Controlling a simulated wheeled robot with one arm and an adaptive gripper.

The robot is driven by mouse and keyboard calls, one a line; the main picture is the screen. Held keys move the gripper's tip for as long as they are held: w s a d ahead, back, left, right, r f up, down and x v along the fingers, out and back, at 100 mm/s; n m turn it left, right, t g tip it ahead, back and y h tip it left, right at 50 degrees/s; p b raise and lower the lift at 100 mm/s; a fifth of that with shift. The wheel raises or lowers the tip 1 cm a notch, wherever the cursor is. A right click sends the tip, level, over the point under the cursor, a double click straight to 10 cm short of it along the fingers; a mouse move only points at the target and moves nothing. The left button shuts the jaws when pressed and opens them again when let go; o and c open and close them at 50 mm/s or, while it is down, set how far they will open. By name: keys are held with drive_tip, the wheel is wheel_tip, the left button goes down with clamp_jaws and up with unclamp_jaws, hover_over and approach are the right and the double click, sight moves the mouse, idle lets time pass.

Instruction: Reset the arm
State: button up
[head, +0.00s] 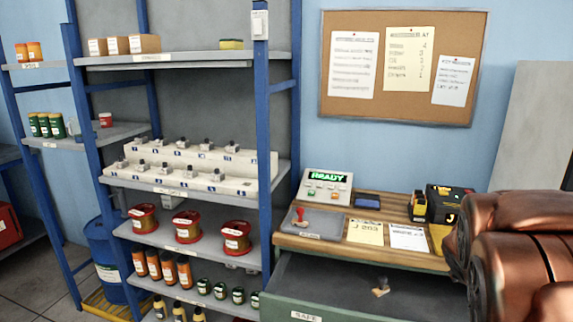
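My arm (520,255) shows as large copper-coloured links at the right edge of the head view, in front of the bench. My gripper cannot be made out; the end of the arm is outside the picture or hidden. The wooden bench (325,246) stands right of the shelves, with a green drawer (345,308) marked SAFE pulled open below it. A small dark and tan piece (380,287) lies in the drawer. A console (326,187) on the bench reads READY on a green display.
A blue-framed shelf rack (262,150) holds a white stepped rack (235,165) of small numbered parts, red spools (187,226) and bottles. A red-handled stamp (300,217), notes (365,232) and yellow-black items (418,207) sit on the bench. A corkboard (400,113) hangs above.

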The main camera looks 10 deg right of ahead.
drive_tip(key=s+a+f+g+y, duration=0.3)
drive_tip(key=s+a+g, duration=0.1)
drive_tip(key=s+a, duration=0.9)
drive_tip(key=s+a+f+g+y, duration=0.3)
drive_tip(key=s+a+g+y, duration=0.1)
drive_tip(key=s+a, duration=1)
drive_tip(key=shift+a+f, duration=0.3)
drive_tip(key=shift+a, duration=0.85)
